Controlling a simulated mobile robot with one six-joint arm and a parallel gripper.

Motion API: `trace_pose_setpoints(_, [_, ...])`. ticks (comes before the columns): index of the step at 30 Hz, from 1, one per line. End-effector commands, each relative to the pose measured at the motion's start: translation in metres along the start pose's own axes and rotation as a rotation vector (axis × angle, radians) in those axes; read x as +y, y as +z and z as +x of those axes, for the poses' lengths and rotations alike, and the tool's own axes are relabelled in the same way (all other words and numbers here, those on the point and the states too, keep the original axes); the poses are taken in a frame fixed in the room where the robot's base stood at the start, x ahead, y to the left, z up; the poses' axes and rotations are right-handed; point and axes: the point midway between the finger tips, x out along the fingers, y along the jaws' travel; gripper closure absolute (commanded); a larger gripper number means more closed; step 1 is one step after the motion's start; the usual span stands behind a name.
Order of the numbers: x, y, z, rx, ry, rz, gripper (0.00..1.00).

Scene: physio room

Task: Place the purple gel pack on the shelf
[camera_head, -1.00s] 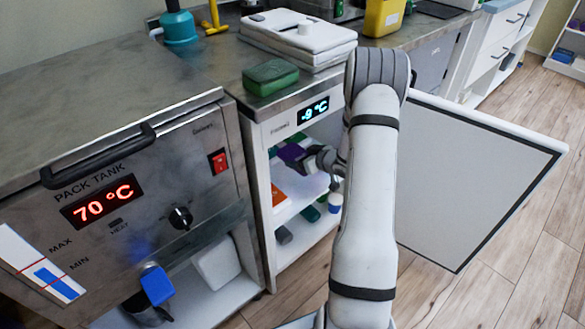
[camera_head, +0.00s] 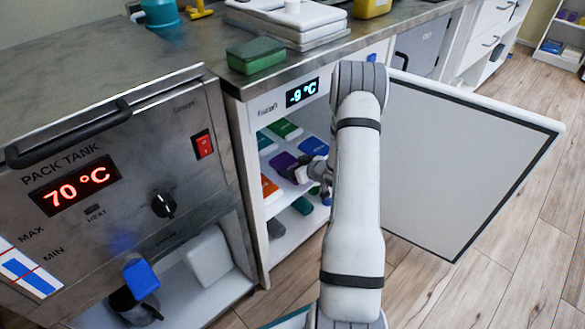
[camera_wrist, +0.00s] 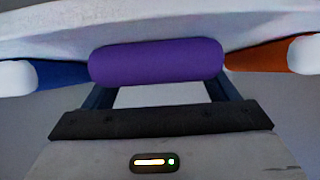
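The purple gel pack (camera_head: 283,163) lies on a shelf (camera_head: 285,180) inside the open freezer, between a blue pack (camera_head: 314,146) and an orange pack (camera_head: 269,187). In the wrist view the purple pack (camera_wrist: 156,62) shows end-on, straight ahead of my gripper. My gripper (camera_head: 314,170) is at the front of the shelf, just right of the purple pack. In the wrist view its pale fingertips stand wide apart on either side of the pack, with gaps between. My arm hides part of the freezer's right side.
The freezer door (camera_head: 460,165) stands open to the right. Green packs (camera_head: 286,129) lie farther back, and other items stand on the lower shelf. The pack tank (camera_head: 110,190) is on the left. A green pack (camera_head: 256,54) and white trays (camera_head: 290,20) sit on the counter.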

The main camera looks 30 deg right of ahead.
Motion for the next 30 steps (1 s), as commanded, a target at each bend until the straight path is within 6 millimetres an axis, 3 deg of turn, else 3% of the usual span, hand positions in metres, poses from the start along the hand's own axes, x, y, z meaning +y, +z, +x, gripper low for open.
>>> trace_pose_setpoints(7, [0.000,0.000,0.000,0.000,0.001,0.000,0.00])
trace_pose_setpoints(16, [0.001,-0.005,-0.004,0.000,0.002,0.001,0.00])
trace_pose_setpoints(20, [0.002,-0.005,-0.022,-0.001,0.004,0.003,0.00])
trace_pose_setpoints(30, [0.002,-0.005,-0.095,-0.001,0.005,0.003,0.00])
